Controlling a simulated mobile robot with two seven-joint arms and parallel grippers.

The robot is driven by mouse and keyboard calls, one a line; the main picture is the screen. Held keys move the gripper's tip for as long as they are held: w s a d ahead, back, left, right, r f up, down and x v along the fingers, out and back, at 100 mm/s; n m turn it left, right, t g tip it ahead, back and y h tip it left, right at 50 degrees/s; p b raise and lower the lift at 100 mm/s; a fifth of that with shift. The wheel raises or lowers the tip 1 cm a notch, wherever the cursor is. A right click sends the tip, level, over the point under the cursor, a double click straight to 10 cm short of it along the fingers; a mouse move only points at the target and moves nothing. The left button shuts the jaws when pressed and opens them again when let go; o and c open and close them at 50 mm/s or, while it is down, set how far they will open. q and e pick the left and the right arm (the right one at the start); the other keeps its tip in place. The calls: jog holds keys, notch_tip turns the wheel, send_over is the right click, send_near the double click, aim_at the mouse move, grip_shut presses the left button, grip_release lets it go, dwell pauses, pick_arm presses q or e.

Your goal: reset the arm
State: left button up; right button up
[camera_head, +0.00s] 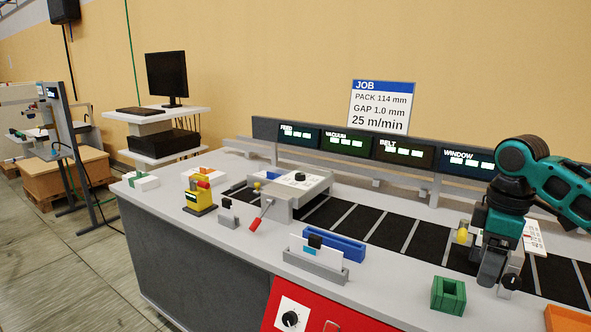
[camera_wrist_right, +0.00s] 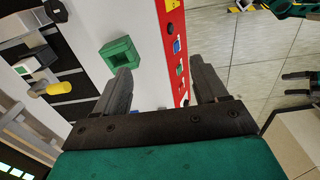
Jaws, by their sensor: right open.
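My right gripper (camera_head: 491,272) hangs from its teal and black arm at the right of the head view, pointing down over the front part of the worktop. In the right wrist view my right gripper (camera_wrist_right: 165,88) has its two dark fingers apart, with nothing between them. A green open block (camera_head: 448,295) stands on the worktop to its left in the head view. The green block also shows in the wrist view (camera_wrist_right: 119,54), beyond one finger and apart from it.
A yellow knob (camera_head: 462,236) and a black knob (camera_head: 511,283) are close beside my right gripper. The dark belt (camera_head: 420,243) runs behind. A blue tray (camera_head: 334,244), a card holder (camera_head: 316,265) and a red front panel (camera_head: 330,318) lie left. An orange bin (camera_head: 568,319) is at lower right.

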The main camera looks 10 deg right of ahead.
jog(key=a+f+m+t+y, duration=0.1)
jog(key=a+f+t+y, duration=0.15)
jog(key=a+f, duration=0.85)
jog(key=a+f+t+y, duration=0.1)
jog(key=a+f+t, duration=0.2)
jog(key=a+f, duration=0.75)
jog(key=s+f+m+t, duration=0.2)
jog(key=s+f+m, duration=0.1)
jog(key=s, duration=0.5)
jog(key=s+f+m+t+h, duration=0.1)
jog(key=s+f+m+t, duration=0.2)
jog(key=s+f, duration=0.2)
jog(key=s, duration=0.3)
jog(key=shift+s, duration=0.15)
jog(key=shift+h, duration=0.25)
